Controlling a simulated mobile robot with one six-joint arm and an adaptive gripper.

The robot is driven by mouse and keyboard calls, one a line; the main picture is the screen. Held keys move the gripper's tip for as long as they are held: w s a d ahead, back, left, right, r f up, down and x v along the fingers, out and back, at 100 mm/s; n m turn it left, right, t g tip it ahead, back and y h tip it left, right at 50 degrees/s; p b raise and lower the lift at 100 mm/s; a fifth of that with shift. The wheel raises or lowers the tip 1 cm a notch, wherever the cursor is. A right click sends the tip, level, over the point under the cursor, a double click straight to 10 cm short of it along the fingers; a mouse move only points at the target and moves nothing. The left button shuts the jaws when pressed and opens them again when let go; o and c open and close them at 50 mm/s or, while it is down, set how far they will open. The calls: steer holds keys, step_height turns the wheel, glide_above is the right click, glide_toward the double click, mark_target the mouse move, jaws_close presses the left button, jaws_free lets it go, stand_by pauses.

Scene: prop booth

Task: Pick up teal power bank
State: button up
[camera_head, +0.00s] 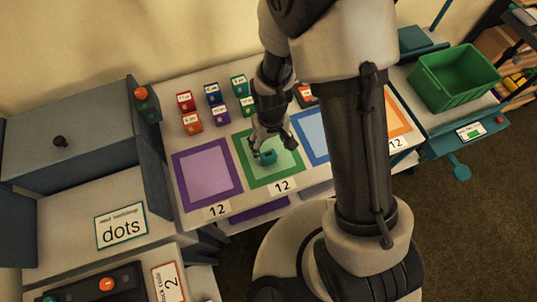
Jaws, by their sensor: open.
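Another teal item with a white label (239,85) stands in the back row of small labelled blocks.
Red (185,101), blue (213,93), orange (193,122), purple (220,114) and green (248,106) labelled blocks stand behind the squares. A purple-bordered square (207,177) is bare. A green crate (455,78) is at right, a grey cabinet (75,135) at left.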

mark_target(268, 154)
step_height(268, 154, down, 5)
steer(key=shift+b, duration=0.5)
steer(key=f, duration=0.1)
steer(key=f+b, duration=0.1)
steer(key=f, duration=0.1)
steer(key=f+b, duration=0.1)
steer(key=f, duration=0.1)
steer(key=shift+w+a+f, duration=0.15)
steer(key=shift+w+a, duration=0.15)
steer(key=shift+c, duration=0.2)
steer(key=c, duration=1.2)
